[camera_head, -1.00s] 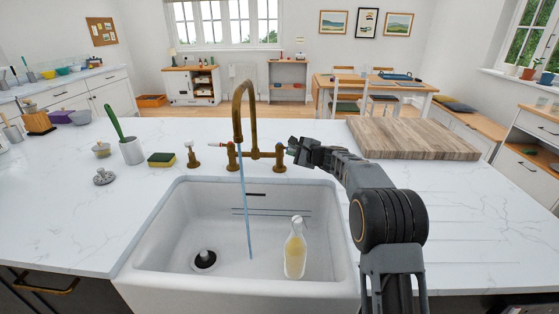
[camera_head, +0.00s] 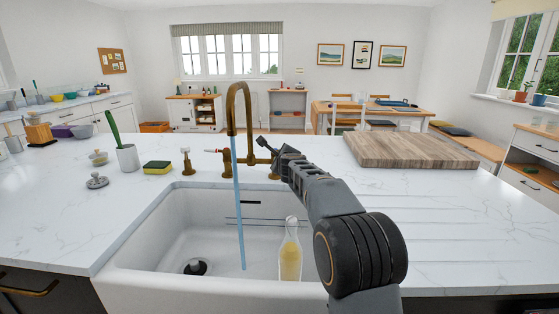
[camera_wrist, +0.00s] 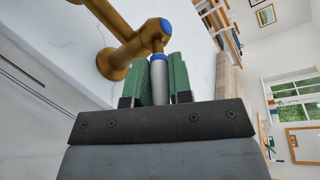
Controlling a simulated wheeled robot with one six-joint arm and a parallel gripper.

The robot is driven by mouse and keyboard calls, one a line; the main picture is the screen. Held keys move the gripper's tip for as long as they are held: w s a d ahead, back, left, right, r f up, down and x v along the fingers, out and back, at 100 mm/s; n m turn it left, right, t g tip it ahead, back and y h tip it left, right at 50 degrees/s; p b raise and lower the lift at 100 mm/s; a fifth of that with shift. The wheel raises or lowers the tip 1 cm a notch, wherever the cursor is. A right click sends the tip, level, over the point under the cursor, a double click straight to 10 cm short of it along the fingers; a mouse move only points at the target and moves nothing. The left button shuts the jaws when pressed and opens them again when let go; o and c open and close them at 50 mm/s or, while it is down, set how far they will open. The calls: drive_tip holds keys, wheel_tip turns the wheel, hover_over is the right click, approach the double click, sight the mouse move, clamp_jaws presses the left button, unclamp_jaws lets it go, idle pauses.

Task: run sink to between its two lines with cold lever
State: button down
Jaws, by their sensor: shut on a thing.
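The white sink (camera_head: 130,284) is set in the marble counter, with two dark lines (camera_head: 240,220) on its inner back wall. A brass tap (camera_head: 233,105) stands behind it and a blue stream of water (camera_head: 239,215) falls from its spout into the sink. I cannot make out a water surface. My gripper (camera_head: 268,147) is at the right side of the tap. In the wrist view its green jaws are shut on the grey cold lever (camera_wrist: 159,82), which has a blue collar and joins a brass valve with a blue cap. The red-marked lever (camera_head: 214,151) is left of the spout.
A bottle of yellow liquid (camera_head: 290,262) stands upright in the sink, right of the stream. A dark round drain fitting (camera_head: 196,267) is at left on the sink floor. A sponge (camera_head: 157,167), a brush pot (camera_head: 128,158) and a wooden board (camera_head: 410,150) are on the counter.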

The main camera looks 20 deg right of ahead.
drive_tip(key=shift+r, duration=0.15)
drive_tip(key=c, duration=1)
unclamp_jaws()
drive_tip(key=shift+c, duration=0.2)
drive_tip(key=b+v, duration=0.1)
drive_tip(key=v, duration=1.2)
drive_tip(key=shift+s, duration=0.35)
drive_tip(key=shift+a, duration=0.15)
